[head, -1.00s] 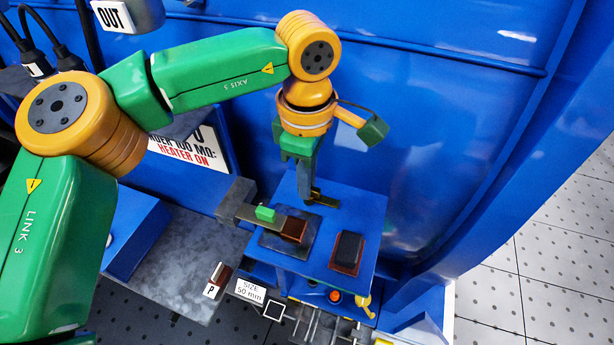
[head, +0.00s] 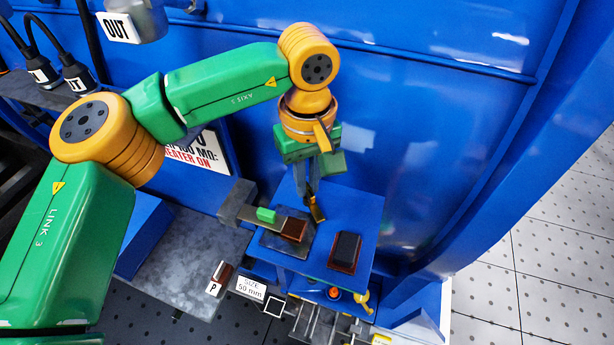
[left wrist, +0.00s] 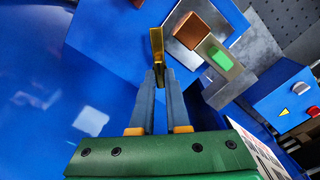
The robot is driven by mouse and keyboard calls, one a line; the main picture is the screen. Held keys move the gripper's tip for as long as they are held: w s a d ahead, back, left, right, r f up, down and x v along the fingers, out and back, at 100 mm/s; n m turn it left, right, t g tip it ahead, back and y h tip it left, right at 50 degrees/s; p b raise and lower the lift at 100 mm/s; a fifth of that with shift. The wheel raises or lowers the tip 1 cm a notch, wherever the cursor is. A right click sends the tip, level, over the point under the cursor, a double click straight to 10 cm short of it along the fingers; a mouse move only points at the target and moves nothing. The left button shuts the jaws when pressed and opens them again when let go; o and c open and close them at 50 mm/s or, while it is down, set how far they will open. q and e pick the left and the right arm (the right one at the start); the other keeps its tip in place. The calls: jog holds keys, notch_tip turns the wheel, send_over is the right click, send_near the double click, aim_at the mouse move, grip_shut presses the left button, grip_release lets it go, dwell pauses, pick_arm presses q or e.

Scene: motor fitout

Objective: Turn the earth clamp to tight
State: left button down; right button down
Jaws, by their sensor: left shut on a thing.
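The brass-coloured piece (head: 317,210), which I take to be the earth clamp's handle, stands at the back of a blue stand top. It also shows in the left wrist view (left wrist: 156,46) as a narrow yellow plate between my fingertips. My left gripper (head: 309,191) points down with its fingers shut on this piece; the fingers also show in the left wrist view (left wrist: 158,74). The fingers hide part of the piece, and I see no mark showing tight or loose. My right gripper is not in view.
Close in front, a brown block (head: 294,229) sits by a grey bar with a green piece (head: 266,215). A black block (head: 346,246) lies to the right on the blue stand (head: 352,202). A blue wall (head: 430,130) rises close behind.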

aim_at(309, 187)
pick_arm(q)
jog(key=m, duration=0.4)
jog(key=shift+d, duration=0.1)
jog(key=shift+m+p, duration=0.3)
jog(key=shift+m, duration=1.8)
jog(key=c, duration=0.9)
grip_release()
notch_tip(309, 187, up, 7)
jog(key=shift+d+r+b, duration=0.1)
jog(key=shift+b, duration=0.25)
